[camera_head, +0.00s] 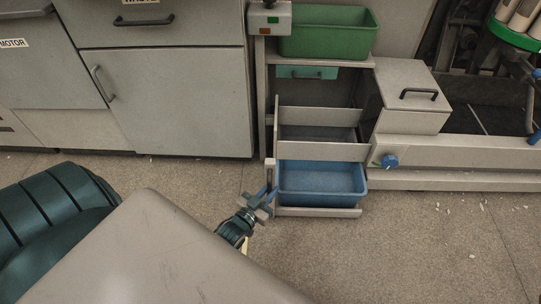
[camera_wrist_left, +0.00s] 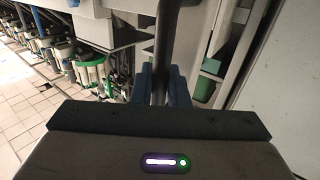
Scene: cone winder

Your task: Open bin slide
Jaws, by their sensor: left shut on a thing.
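A blue bin (camera_head: 322,179) sits low in the grey frame, on a grey slide (camera_head: 318,212) whose front edge shows below it. The bin looks empty and stands out in front of the frame. My left gripper (camera_head: 265,198) is low beside the left edge of the bin and slide. In the left wrist view, its blue fingers (camera_wrist_left: 162,86) are shut on a dark upright bar (camera_wrist_left: 161,45), which looks like a handle. The head view is too small to show where this bar joins the slide. My right gripper is not in view.
A green bin (camera_head: 327,36) stands above, over a teal drawer (camera_head: 306,72). Grey cabinets (camera_head: 165,100) are on the left. A grey box with a black handle (camera_head: 411,94) and a blue knob (camera_head: 389,161) are on the right.

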